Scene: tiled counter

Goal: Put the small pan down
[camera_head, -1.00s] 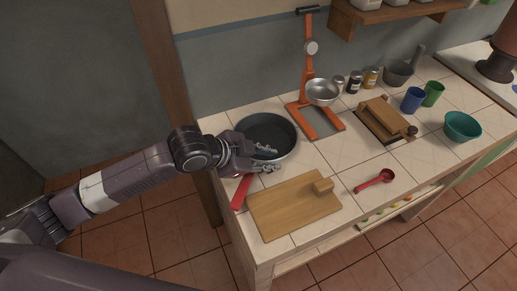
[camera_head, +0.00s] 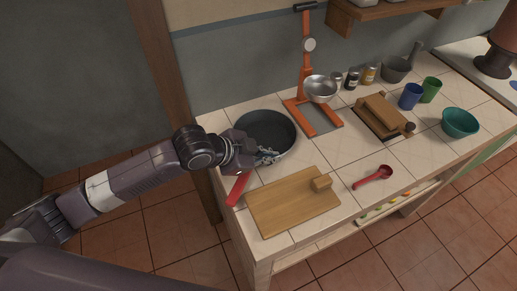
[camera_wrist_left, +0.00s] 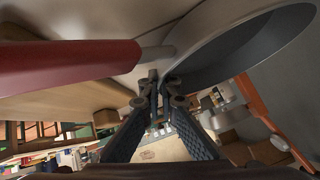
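The small pan (camera_head: 262,128), dark grey inside with a red handle (camera_head: 237,189), sits at the counter's left end in the head view. It looks level, resting on the tiles. My left gripper (camera_head: 270,156) is over the pan's near rim, just above where the handle joins. In the left wrist view, the two fingers (camera_wrist_left: 161,82) are drawn together, with the red handle (camera_wrist_left: 70,65) to the left and the pan (camera_wrist_left: 235,45) to the right. I see nothing clearly held between them; whether they touch the pan is hard to tell. My right gripper is not in view.
A wooden cutting board (camera_head: 290,205) lies just in front of the pan. An orange stand with a metal bowl (camera_head: 320,88) is behind it to the right. A red ladle (camera_head: 373,177), wooden press (camera_head: 385,114) and cups (camera_head: 411,96) are farther right.

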